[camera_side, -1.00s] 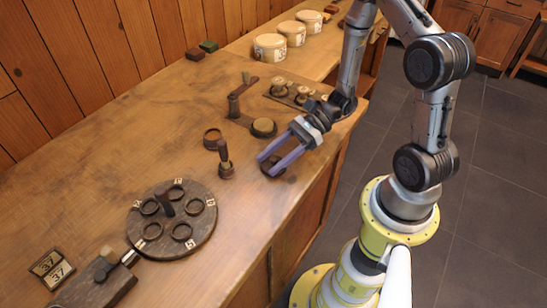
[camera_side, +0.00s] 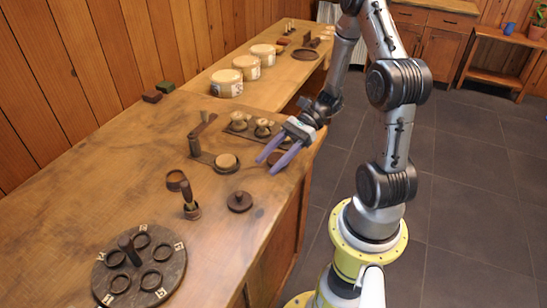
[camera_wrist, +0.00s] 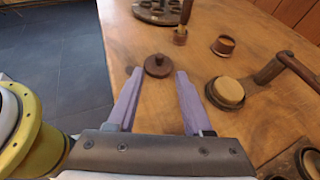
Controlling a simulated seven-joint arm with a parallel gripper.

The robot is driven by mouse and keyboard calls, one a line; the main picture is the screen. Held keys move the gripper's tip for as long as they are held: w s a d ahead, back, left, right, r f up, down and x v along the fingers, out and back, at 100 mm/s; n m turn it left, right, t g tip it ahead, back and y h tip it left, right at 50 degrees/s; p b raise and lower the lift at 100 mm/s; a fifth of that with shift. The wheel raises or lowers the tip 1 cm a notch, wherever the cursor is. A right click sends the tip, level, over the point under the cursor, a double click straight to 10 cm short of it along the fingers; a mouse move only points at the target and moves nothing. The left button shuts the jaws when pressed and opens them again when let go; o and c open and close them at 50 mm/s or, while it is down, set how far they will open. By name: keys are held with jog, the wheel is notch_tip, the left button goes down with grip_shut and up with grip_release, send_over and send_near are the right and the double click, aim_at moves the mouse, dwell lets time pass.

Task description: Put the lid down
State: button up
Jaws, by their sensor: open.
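The lid (camera_side: 239,201), a dark brown disc with a small knob on top, sits upright on the wooden table near its front edge. In the wrist view, the lid (camera_wrist: 158,65) appears just beyond and between the fingertips. My gripper (camera_side: 266,166), with two purple fingers, is open and empty, apart from the lid and to its upper right in the side view. The wrist view also shows my gripper (camera_wrist: 159,76) with its fingers wide apart.
A lever device with a tan round pad (camera_side: 226,162) stands left of my gripper. A round rack (camera_side: 171,279) holds several rings. Pale canisters (camera_side: 227,90) stand farther back.

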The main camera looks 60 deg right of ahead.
jog(key=shift+s+d+r, duration=0.1)
jog(key=shift+s+r, duration=0.05)
jog(key=shift+r, duration=0.05)
jog(key=s+a+r+n+h, duration=0.2)
jog(key=s+r+n+h, duration=0.2)
jog(key=n, duration=0.7)
jog(key=s+a+r+n+h, duration=0.3)
jog(key=s+r+n+h, duration=0.2)
jog(key=r+n+h, duration=0.3)
notch_tip(320, 180, up, 3)
jog(key=n, duration=0.3)
jog(key=shift+s+n, duration=0.15)
jog(key=shift+n, duration=0.15)
